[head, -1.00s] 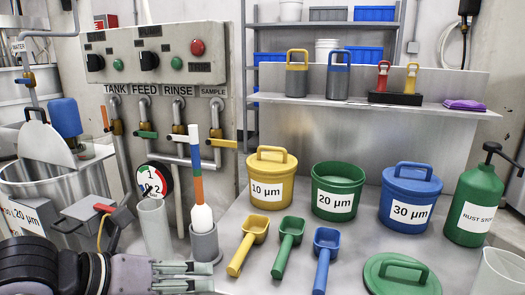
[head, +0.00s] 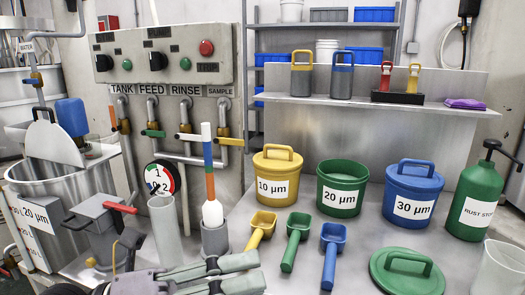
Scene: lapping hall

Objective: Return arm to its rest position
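My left gripper (head: 258,271) reaches in from the bottom edge, left of centre. Its two grey fingers point right and stand apart with nothing seen between them. It is in front of the grey cup (head: 214,238) that holds a white-tipped brush (head: 211,211) with a striped handle. Part of my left arm is cut off by the bottom edge. My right gripper is not in view.
On the bench, a yellow 10 µm bucket (head: 277,177), green 20 µm bucket (head: 341,192) and blue 30 µm bucket (head: 411,194) stand behind three scoops (head: 297,236). A green lid (head: 406,270) lies front right. A clear grey tube (head: 165,230) stands left of the brush cup.

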